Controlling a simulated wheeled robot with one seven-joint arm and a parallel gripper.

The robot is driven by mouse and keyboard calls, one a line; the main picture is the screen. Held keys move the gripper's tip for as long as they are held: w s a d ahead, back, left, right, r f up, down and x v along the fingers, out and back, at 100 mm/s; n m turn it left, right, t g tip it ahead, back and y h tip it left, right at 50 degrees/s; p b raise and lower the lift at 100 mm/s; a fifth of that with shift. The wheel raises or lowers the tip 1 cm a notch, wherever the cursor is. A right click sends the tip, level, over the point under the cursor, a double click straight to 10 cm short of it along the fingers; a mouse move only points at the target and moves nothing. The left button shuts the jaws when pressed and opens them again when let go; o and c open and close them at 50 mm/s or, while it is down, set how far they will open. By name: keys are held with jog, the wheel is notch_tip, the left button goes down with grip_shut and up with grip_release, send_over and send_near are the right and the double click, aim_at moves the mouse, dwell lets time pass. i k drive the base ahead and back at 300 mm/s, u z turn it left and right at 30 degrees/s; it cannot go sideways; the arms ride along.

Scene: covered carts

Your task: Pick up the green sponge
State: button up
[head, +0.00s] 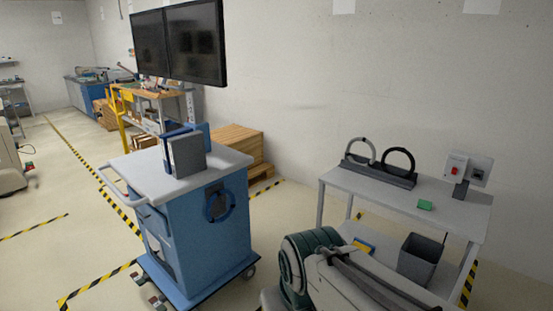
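The green sponge (425,205) is a small flat green block. It lies on the grey top of the table cart (355,187) on the right, near its front edge and right of the middle. My arm shows at the bottom of the head view, low in front of the cart. My gripper cannot be made out in this view, so its state is hidden.
Behind the sponge stand a rack with two rings (380,176) and a box with a red switch (455,168). A dark bin (420,258) and a yellow-blue item (363,246) sit on the lower shelf. A blue cart (200,235) stands left; floor lies between.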

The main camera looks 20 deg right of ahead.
aim_at(423, 204)
jog(key=z, duration=0.5)
jog(key=i, duration=1.8)
jog(key=z, duration=1.55)
jog(key=i, duration=1.25)
jog(key=z, duration=0.55)
